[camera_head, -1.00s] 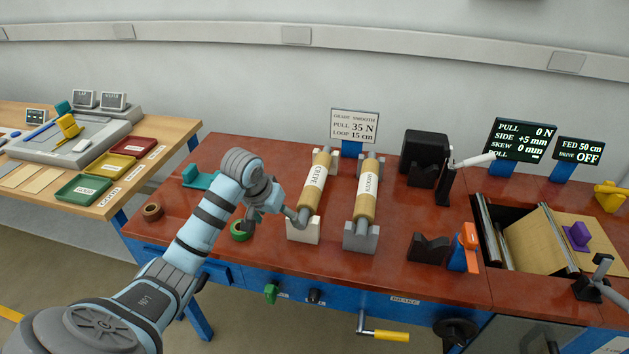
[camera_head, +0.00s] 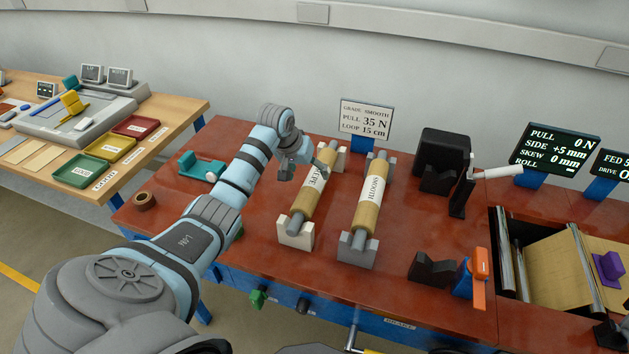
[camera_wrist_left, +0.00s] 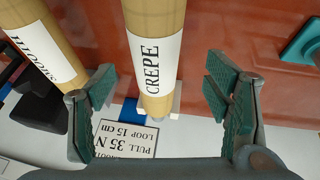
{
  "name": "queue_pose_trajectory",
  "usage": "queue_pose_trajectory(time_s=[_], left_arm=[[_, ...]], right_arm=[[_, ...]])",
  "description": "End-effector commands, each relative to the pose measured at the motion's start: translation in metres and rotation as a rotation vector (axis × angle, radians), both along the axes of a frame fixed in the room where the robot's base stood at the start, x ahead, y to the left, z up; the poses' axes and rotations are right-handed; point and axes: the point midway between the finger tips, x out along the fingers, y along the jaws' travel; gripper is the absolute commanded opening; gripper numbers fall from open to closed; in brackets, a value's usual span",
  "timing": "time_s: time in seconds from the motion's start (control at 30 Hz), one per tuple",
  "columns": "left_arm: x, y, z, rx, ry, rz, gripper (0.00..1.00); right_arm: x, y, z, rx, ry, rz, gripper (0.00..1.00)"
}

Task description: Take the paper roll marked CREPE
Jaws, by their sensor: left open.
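The CREPE paper roll (camera_head: 305,205) is tan with a white label and lies in two pale stands (camera_head: 296,237) on the red bench. Its label also shows in the left wrist view (camera_wrist_left: 153,68). My left gripper (camera_head: 305,172) is open at the roll's far half and covers part of the label in the head view. In the left wrist view its fingers (camera_wrist_left: 158,95) stand apart on either side of the roll's end, with a gap on both sides. A similar SMOOTH roll (camera_head: 367,208) lies to the right in grey stands (camera_head: 358,251).
A sign (camera_head: 365,122) reading SMOOTH, 35 N, 15 cm stands behind the rolls. Black holders (camera_head: 437,175) and an orange-and-blue tool (camera_head: 478,278) are to the right. A teal holder (camera_head: 203,168) and a brown ring (camera_head: 145,201) are at left.

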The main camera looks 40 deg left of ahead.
Motion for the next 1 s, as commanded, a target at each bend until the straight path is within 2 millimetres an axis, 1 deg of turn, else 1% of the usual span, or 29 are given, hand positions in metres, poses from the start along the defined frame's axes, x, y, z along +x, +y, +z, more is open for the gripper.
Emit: queue_pose_trajectory(time_s=[0.13, 0.3, 0.33, 0.4, 0.57, 0.6, 0.67, 1.0], left_arm=[[0.009, -0.002, -0.017, -0.001, 0.001, -0.001, 0.71], [0.023, -0.003, -0.049, -0.002, 0.000, 0.000, 0.71], [0.025, -0.003, -0.052, -0.001, 0.000, 0.001, 0.71], [0.027, -0.002, -0.057, 0.002, -0.001, 0.000, 0.71], [0.028, -0.003, -0.056, 0.003, -0.002, -0.002, 0.71], [0.028, -0.003, -0.056, 0.003, -0.002, -0.002, 0.68], [0.028, -0.003, -0.056, 0.002, -0.001, -0.003, 0.58], [0.028, -0.003, -0.056, 0.001, -0.001, -0.002, 0.04]], right_arm=[[-0.001, 0.000, -0.003, 0.000, 0.002, 0.000, 0.40], [0.009, 0.000, -0.009, 0.000, -0.015, 0.000, 0.40], [0.010, 0.000, -0.010, 0.000, -0.017, 0.000, 0.40], [0.011, 0.000, -0.011, 0.001, -0.019, 0.000, 0.40], [0.011, 0.000, -0.009, 0.001, -0.018, 0.000, 0.40], [0.010, 0.000, -0.009, 0.001, -0.018, 0.000, 0.40], [0.010, 0.000, -0.009, 0.000, -0.016, 0.000, 0.40], [0.008, 0.000, -0.009, 0.000, -0.013, 0.000, 0.40]])
